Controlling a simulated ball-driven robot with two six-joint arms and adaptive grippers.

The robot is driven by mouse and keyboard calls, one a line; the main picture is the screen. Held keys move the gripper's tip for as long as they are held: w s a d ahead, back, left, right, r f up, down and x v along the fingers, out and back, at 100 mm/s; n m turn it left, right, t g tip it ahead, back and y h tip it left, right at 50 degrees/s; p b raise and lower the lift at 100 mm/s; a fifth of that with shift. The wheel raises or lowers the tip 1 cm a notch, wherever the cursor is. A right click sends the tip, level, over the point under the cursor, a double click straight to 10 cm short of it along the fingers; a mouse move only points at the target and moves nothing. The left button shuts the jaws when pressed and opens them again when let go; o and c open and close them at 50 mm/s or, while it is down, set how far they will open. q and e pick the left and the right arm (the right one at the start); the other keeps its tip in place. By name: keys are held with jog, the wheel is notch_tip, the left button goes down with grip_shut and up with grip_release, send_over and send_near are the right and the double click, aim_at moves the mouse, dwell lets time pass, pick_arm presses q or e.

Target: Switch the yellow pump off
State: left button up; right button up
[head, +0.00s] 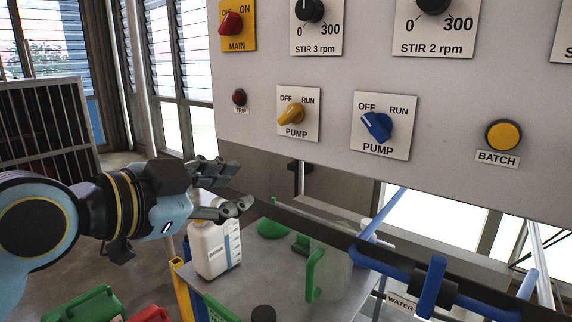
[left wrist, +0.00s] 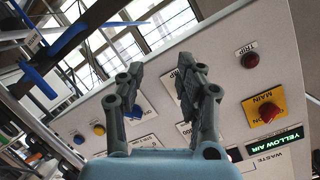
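The yellow pump switch (head: 291,114) is a yellow knob on a white plate marked OFF, RUN and PUMP, on the grey panel. Its handle slants from lower left to upper right, its upper end toward RUN. My left gripper (head: 238,187) is open and empty, below and left of this switch and apart from it. In the left wrist view my left gripper (left wrist: 162,78) has its fingers spread with the panel beyond; its right finger seems to hide the yellow knob. My right gripper is not in view.
A blue PUMP knob (head: 377,126) is right of the yellow one. A red TRIP lamp (head: 239,97), red MAIN switch (head: 231,24) and yellow BATCH button (head: 503,135) share the panel. Below, a white bottle (head: 215,248) stands on a table, beside blue pipes (head: 432,287).

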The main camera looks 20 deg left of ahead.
aim_at(286, 115)
pick_arm(q)
notch_tip(286, 115, up, 8)
jog(key=w+d+m+t+h, duration=0.1)
jog(key=w+m+t+h, duration=0.1)
jog(key=t, duration=0.1)
jog(key=b+x, duration=0.1)
jog(key=x, duration=0.8)
jog(key=shift+w+f, duration=0.15)
jog(key=shift+w, duration=0.1)
jog(key=shift+w+d, duration=0.1)
jog(key=shift+w, duration=0.1)
grip_shut()
